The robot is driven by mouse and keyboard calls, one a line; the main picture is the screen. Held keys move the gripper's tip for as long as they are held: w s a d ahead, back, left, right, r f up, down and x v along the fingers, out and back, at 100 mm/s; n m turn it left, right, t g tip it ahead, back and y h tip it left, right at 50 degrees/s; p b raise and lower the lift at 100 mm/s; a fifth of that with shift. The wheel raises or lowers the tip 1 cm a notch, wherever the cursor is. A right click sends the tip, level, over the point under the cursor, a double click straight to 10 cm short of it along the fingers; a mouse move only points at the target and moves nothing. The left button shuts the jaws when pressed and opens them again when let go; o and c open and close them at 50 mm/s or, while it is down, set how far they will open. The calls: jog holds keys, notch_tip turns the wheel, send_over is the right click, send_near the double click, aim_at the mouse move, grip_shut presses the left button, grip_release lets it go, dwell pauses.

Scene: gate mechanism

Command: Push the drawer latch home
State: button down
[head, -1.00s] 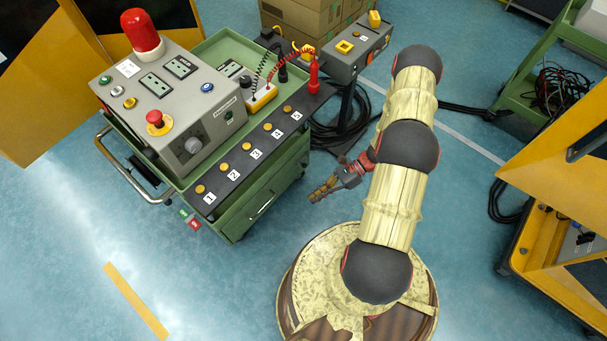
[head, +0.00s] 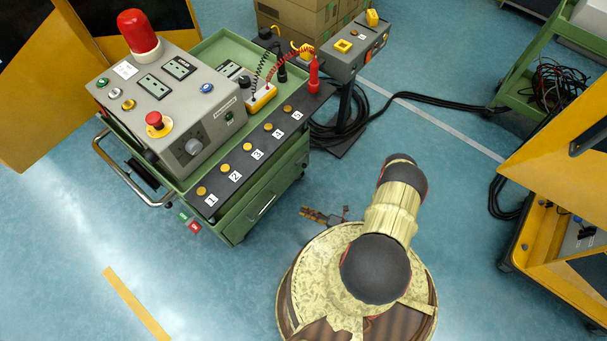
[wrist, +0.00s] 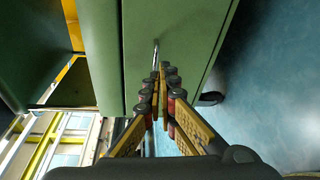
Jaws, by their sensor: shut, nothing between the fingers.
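The green cart (head: 236,228) has a drawer front with a slim metal handle (head: 262,207) on the side facing me. In the wrist view the green drawer front (wrist: 175,25) fills the upper middle, and the metal handle (wrist: 155,50) shows just beyond my fingertips. I cannot make out a separate latch. My gripper (head: 306,212) is low, right of the cart and apart from it in the head view, pointing left toward it. In the wrist view my gripper (wrist: 160,72) is shut and empty. Whether the fingertips touch the handle cannot be told.
The cart top carries a grey control box (head: 165,100) with a red beacon and a row of numbered buttons (head: 245,160). A small red tag (head: 195,227) sticks out at its front corner. A grey pedestal box (head: 345,50) stands behind.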

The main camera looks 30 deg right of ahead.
aim_at(302, 165)
jog(key=w+d+r+m+t+h, duration=0.1)
jog(key=w+d+m+t+h, duration=0.1)
jog(key=d+m, duration=0.5)
jog(key=w+d+h, duration=0.1)
jog(key=w, duration=0.1)
jog(key=shift+w+d+r+t+h, duration=0.2)
jog(key=shift+w+d+t+h, duration=0.1)
jog(key=shift+w+d+h, duration=0.1)
jog(key=shift+w, duration=0.15)
jog(key=w+f+b, duration=0.1)
jog(key=w+b, duration=0.3)
jog(key=w, duration=0.7)
jog(key=shift+w+d, duration=0.15)
jog(key=shift+f, duration=0.1)
